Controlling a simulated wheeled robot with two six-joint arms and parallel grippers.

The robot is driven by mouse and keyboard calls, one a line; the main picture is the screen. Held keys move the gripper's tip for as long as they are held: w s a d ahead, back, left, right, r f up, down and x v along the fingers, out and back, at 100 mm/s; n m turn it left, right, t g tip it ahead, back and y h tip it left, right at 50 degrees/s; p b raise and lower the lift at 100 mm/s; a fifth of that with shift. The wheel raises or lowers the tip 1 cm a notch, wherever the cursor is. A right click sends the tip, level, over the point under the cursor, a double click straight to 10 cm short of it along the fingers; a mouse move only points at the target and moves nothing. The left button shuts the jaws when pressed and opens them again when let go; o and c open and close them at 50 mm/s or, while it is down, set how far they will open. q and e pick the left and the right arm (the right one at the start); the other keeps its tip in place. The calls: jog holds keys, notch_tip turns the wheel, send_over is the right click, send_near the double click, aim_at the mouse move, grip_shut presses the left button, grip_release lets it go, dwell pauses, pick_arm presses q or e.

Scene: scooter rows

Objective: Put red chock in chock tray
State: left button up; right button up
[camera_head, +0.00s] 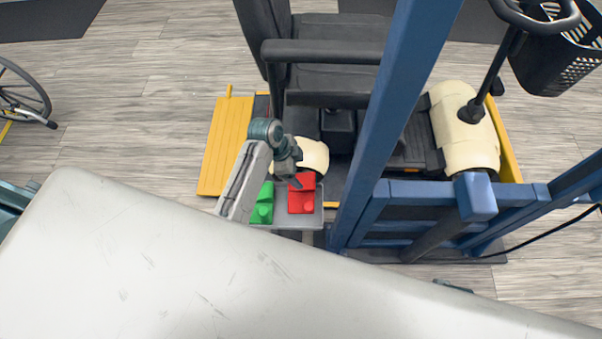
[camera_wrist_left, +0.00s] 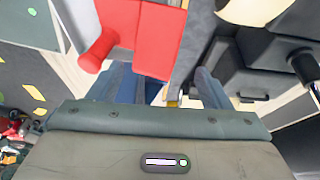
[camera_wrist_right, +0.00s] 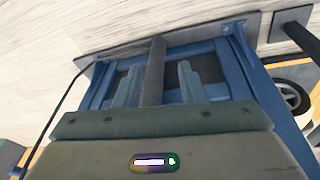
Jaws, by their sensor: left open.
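The red chock (camera_head: 302,197) and a green chock (camera_head: 263,204) are on a small grey tray-like surface (camera_head: 292,219); I cannot tell if this is the chock tray. My left gripper (camera_head: 296,182) is at the red chock's far left side, pointing down. In the left wrist view its jaws (camera_wrist_left: 163,70) are open. The red chock (camera_wrist_left: 152,32) fills the top there, and its lower end shows between the fingers. I cannot tell whether they touch it. My right gripper (camera_wrist_right: 157,68) is open and empty, pointing toward a blue frame.
A blue post and frame (camera_head: 385,120) stand just right of the grey surface. A black seat (camera_head: 330,75) is behind it.

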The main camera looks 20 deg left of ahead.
pick_arm(q)
jog(key=w+v, duration=0.1)
jog(key=v, duration=0.7)
jog(key=shift+s+a+r+p, duration=0.15)
jog(key=shift+s+r+p, duration=0.2)
jog(key=shift+s, duration=0.2)
pick_arm(e)
jog(key=f, duration=0.2)
jog(key=shift+s+d+f, duration=0.1)
jog(key=shift+s+f, duration=0.25)
jog(key=shift+s, duration=0.05)
pick_arm(q)
jog(key=shift+f, duration=0.1)
